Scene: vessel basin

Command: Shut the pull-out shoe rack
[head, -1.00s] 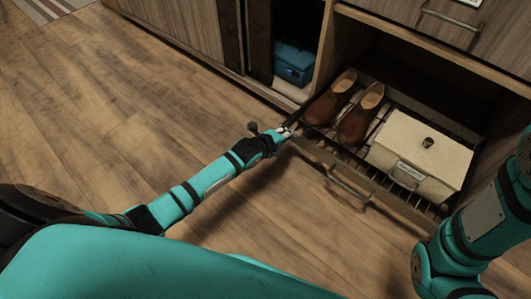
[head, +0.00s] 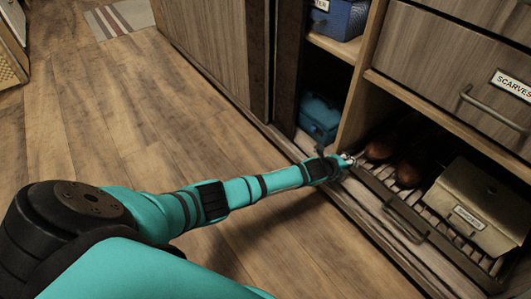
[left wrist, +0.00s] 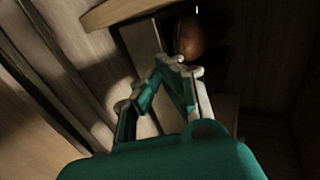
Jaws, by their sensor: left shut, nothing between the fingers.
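The pull-out shoe rack (head: 462,260) is low in the cabinet at the right of the head view, a slatted tray with a dark front rail and a bar handle (head: 407,228). It is mostly inside its bay; I cannot tell whether it is flush. Brown shoes (head: 411,166) and a labelled cream box (head: 473,203) sit on it. My left gripper (head: 347,161) is shut and empty at the left end of the front rail, apparently touching it. The left wrist view shows its closed fingers (left wrist: 174,66) close to a shoe toe (left wrist: 188,36). My right gripper is out of view.
A drawer marked SCARVES (head: 462,62) is above the rack bay. A teal box (head: 319,117) and a blue bin (head: 339,18) stand in the compartments to the left, past an upright divider (head: 360,95). The wooden floor (head: 140,130) in front is clear.

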